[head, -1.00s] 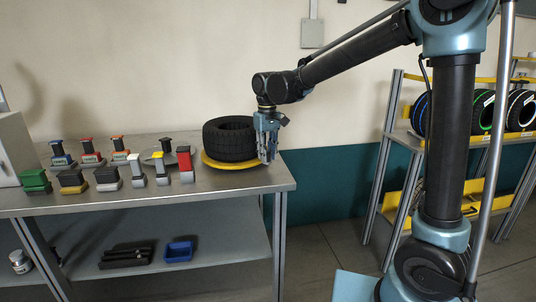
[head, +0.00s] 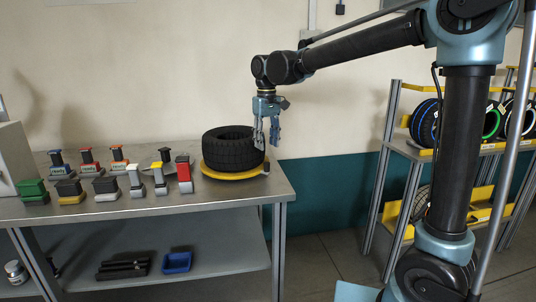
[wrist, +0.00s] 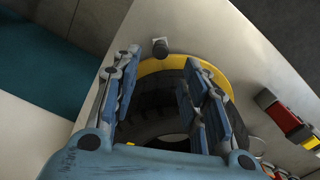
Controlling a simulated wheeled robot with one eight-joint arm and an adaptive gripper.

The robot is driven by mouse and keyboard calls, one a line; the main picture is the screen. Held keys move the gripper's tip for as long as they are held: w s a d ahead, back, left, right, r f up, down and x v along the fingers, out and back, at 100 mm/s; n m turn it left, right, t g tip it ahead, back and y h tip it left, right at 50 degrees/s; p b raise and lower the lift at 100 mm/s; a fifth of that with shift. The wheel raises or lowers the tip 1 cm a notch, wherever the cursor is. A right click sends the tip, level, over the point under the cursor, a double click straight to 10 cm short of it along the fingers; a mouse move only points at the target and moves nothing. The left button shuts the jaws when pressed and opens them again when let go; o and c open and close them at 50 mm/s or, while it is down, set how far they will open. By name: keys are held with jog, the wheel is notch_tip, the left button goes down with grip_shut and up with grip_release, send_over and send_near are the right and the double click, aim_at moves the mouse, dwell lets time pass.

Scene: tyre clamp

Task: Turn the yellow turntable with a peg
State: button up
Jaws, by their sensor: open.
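The yellow turntable (head: 232,177) lies flat near the right end of the metal table, with a black tyre (head: 232,150) on it. In the wrist view, part of the yellow rim (wrist: 160,66) shows beyond my fingers. A short dark peg (wrist: 160,47) stands at the outer edge of that rim; it also shows at the right of the turntable in the head view (head: 266,166). My gripper (head: 266,143) is open and empty, pointing down above the right side of the tyre and turntable. In the wrist view, the peg lies between and beyond my fingertips (wrist: 160,62).
Several coloured clamp-like blocks (head: 137,182) stand on the table to the left. A shelf below holds a blue bin (head: 177,262) and black bars (head: 123,268). A tyre rack (head: 400,150) stands at the right.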

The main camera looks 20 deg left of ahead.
jog(key=shift+r, duration=1.6)
jog(key=shift+d, duration=0.1)
jog(key=w+d+f+m, duration=0.1)
jog(key=d+f+m, duration=0.15)
jog(key=d, duration=1.25)
jog(key=d+f+m, duration=0.2)
jog(key=d+f, duration=0.1)
jog(key=d, duration=1.2)
jog(key=s+d+f+m+t, duration=0.1)
jog(key=s+d+f+m, duration=0.1)
jog(key=s+d+f, duration=0.5)
jog(key=s+d+f+m+t, duration=0.1)
jog(key=s+d+f+m, duration=0.2)
jog(key=s+d+f, duration=0.4)
jog(key=d+f, duration=0.3)
jog(key=d, duration=0.2)
